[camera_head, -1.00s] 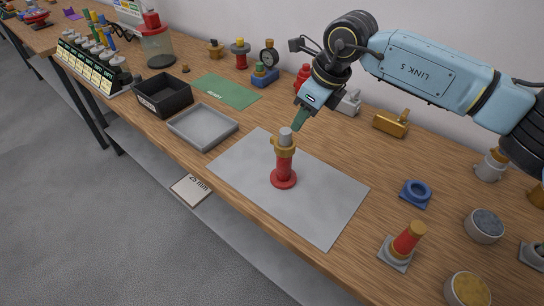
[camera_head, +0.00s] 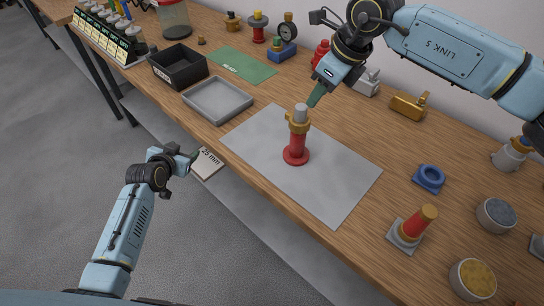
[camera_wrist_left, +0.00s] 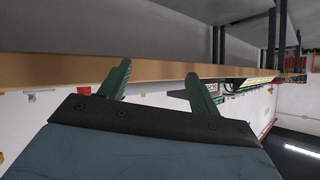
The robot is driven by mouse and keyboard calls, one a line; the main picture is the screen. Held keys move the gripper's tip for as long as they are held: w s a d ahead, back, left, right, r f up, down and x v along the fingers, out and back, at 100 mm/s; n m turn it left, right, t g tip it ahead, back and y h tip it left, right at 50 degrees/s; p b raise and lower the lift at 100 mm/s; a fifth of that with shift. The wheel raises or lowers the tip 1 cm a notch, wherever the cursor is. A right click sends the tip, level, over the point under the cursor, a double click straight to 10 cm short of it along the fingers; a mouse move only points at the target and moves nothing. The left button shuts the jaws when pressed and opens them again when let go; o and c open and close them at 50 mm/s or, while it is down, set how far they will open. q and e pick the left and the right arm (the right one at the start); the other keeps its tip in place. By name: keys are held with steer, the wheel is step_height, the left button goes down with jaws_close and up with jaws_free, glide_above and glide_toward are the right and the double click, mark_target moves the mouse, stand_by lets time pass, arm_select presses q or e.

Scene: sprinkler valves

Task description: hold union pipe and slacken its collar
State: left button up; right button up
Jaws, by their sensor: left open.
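The union pipe (camera_head: 296,140) stands upright on a grey mat (camera_head: 345,185). It has a red base and body, a brass collar (camera_head: 298,118) near the top and a grey pipe end above. My right gripper (camera_head: 312,101) points down with its green fingertips just right of the grey end; I see no clear gap between its fingers and cannot tell if it touches. My left gripper (camera_head: 194,156) is low at the left, in front of the table edge, away from the pipe. In the left wrist view its green fingers (camera_wrist_left: 158,76) are apart with nothing between them.
The table's front edge (camera_wrist_left: 60,72) crosses the left wrist view beyond the fingers. A grey tray (camera_head: 218,114), a black bin (camera_head: 177,78) and a green mat (camera_head: 242,66) lie left of the pipe. A red-and-yellow fitting (camera_head: 412,228) and a blue ring (camera_head: 429,178) stand right.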

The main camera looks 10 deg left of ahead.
arm_select(q)
step_height(320, 180, up, 6)
steer(key=w+t, duration=0.1)
steer(key=w, duration=0.1)
steer(key=m+h, duration=0.2)
steer(key=h, duration=0.4)
glide_toward(294, 139)
steer(key=x, duration=1.2)
steer(key=shift+w+d+r, duration=0.1)
steer(key=shift+r, duration=0.05)
jaws_close()
jaws_free()
